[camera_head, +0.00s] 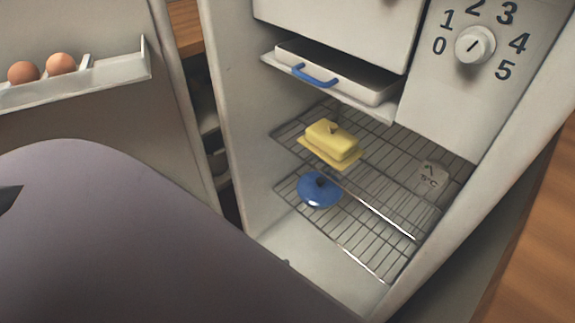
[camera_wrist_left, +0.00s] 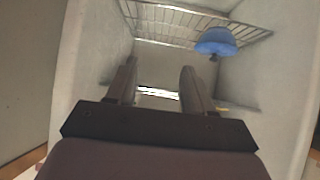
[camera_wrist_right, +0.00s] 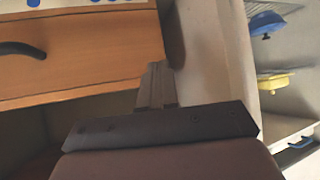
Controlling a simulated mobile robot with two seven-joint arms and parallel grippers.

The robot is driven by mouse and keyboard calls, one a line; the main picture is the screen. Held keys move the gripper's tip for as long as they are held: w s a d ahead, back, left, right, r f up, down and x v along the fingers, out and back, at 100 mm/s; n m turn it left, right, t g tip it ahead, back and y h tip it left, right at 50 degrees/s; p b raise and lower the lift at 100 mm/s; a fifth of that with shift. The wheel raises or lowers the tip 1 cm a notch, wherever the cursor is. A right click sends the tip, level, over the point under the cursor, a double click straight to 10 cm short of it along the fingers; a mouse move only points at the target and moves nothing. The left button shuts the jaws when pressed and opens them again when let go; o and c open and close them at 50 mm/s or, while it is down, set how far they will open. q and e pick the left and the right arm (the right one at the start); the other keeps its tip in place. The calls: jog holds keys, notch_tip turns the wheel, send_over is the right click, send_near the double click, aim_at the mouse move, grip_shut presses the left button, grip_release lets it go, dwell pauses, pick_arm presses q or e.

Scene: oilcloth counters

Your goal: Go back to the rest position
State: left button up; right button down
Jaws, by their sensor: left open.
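My left gripper (camera_wrist_left: 157,80) is in the left wrist view, its two dark fingers apart with nothing between them. It points toward the inside of the open fridge. My right gripper (camera_wrist_right: 157,80) is in the right wrist view, its fingers together and nothing seen held. It is outside the fridge, in front of an orange-brown wooden cabinet front (camera_wrist_right: 85,55). In the head view a large grey-purple part of my own body covers the lower left; neither pair of fingers can be made out there.
The fridge holds a yellow butter dish (camera_head: 332,140) on the upper wire shelf, a blue lidded pot (camera_head: 319,190) on the lower one, and a white tray with a blue handle (camera_head: 315,78) above. Several eggs, one here (camera_head: 61,64), sit in the door rack (camera_head: 120,68). A dial (camera_head: 474,45) is upper right.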

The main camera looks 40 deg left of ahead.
pick_arm(q)
notch_tip(320, 180, up, 7)
jog(key=p, duration=0.8)
jog(key=shift+s+a+f, duration=0.15)
jog(key=shift+s+a, duration=0.05)
jog(key=shift+a, duration=0.25)
jog(key=shift+c, duration=0.9)
jog(key=shift+s, duration=0.1)
jog(key=shift+s, duration=0.1)
